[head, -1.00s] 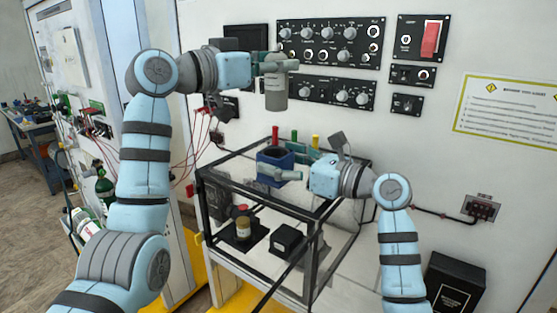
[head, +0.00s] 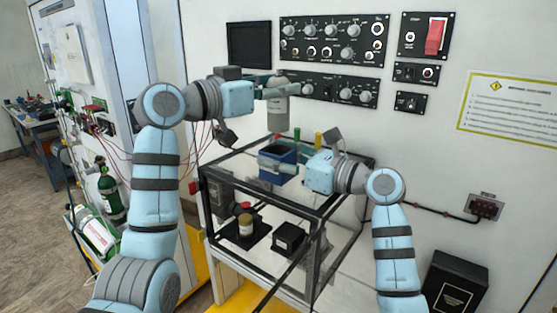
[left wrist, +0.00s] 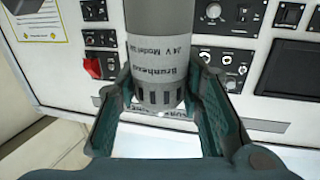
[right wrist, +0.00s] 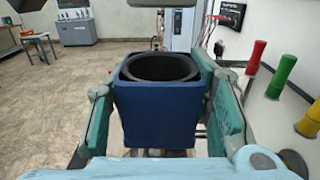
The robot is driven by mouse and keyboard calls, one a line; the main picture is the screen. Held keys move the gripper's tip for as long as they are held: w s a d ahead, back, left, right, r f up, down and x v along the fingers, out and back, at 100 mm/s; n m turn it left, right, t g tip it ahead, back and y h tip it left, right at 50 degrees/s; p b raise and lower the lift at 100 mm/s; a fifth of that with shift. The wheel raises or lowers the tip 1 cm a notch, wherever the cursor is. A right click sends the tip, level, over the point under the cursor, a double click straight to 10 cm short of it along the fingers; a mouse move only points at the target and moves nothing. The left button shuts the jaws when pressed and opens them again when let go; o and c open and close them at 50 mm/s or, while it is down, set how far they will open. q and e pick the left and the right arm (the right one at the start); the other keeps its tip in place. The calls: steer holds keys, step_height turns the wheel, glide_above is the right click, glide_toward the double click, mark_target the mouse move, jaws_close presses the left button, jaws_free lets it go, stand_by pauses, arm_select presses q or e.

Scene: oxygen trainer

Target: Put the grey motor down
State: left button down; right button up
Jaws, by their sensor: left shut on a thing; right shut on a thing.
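The grey motor (head: 277,112) is a cylinder with a white label, upright in the air above the black-framed stand. My left gripper (head: 277,84) is shut on it from the left. In the left wrist view the motor (left wrist: 158,45) sits between the two green fingers, its slotted end showing. A blue holder (head: 283,177) with a round black opening is below the motor, with a clear gap between them. My right gripper (head: 277,164) is shut on the holder. In the right wrist view the holder (right wrist: 158,122) is between the fingers, its opening empty.
Red (right wrist: 256,57), green (right wrist: 281,76) and yellow (right wrist: 309,122) pegs stand beside the holder. The stand's black frame (head: 262,204) surrounds its lower shelf. A control panel (head: 334,39) is on the wall behind. Red cables (head: 200,150) hang at left.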

arm_select(q)
step_height(320, 180, down, 9)
steer(key=shift+f, duration=0.1)
steer(key=c, duration=1.1)
jaws_free()
steer(key=shift+f, duration=0.15)
steer(key=v, duration=1.2)
steer(key=shift+s+d, duration=0.1)
